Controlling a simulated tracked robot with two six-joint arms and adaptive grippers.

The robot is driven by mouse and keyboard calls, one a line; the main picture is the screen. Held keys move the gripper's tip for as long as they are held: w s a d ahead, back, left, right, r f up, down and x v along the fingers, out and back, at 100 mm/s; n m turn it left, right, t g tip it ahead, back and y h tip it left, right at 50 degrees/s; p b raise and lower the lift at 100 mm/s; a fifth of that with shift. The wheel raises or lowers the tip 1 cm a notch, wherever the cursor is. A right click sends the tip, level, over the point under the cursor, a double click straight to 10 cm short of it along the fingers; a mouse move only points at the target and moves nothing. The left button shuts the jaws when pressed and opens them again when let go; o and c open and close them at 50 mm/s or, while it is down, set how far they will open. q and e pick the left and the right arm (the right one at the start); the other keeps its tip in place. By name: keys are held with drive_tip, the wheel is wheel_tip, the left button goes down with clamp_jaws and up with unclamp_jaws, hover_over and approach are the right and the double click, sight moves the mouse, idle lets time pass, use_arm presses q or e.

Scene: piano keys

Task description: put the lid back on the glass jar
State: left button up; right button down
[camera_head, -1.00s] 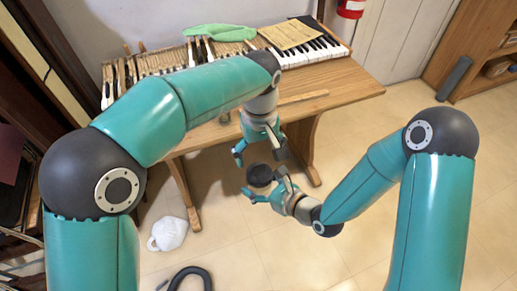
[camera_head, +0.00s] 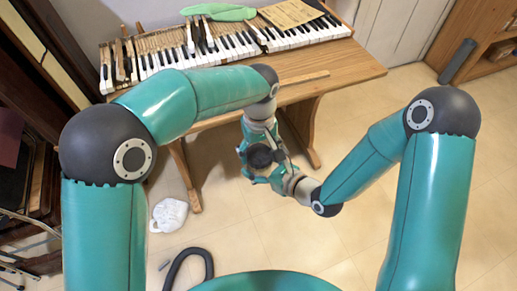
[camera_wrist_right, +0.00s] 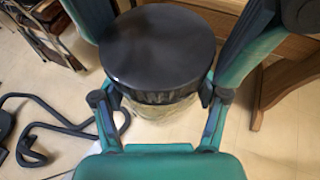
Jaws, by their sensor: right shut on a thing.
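The round black lid (camera_wrist_right: 158,48) with a ribbed edge sits over the clear glass jar (camera_wrist_right: 145,110) in the right wrist view; it appears to rest on the jar. The lid also shows as a dark disc in the head view (camera_head: 261,156). My right gripper (camera_wrist_right: 160,98) is shut on the jar just below the lid, one finger on each side, and holds it above the floor. My left gripper (camera_head: 262,150) comes down over the lid, its fingers spread on either side. Most of the jar is hidden by the lid and fingers.
A wooden table (camera_head: 345,75) with piano keys (camera_head: 315,35) stands behind the grippers. A white object (camera_head: 168,215) and a black hose (camera_head: 188,268) lie on the floor. Open tiled floor (camera_head: 275,240) is in front.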

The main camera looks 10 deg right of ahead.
use_arm(q)
drive_tip(key=c, duration=0.8)
drive_tip(key=shift+o, duration=0.2)
drive_tip(key=m, duration=0.3)
drive_tip(key=shift+m, duration=0.4)
drive_tip(key=m, duration=1)
drive_tip(key=shift+m, duration=0.4)
drive_tip(key=o, duration=1.3)
drive_tip(key=shift+s+d+r, duration=0.1)
drive_tip(key=shift+r, duration=2.25)
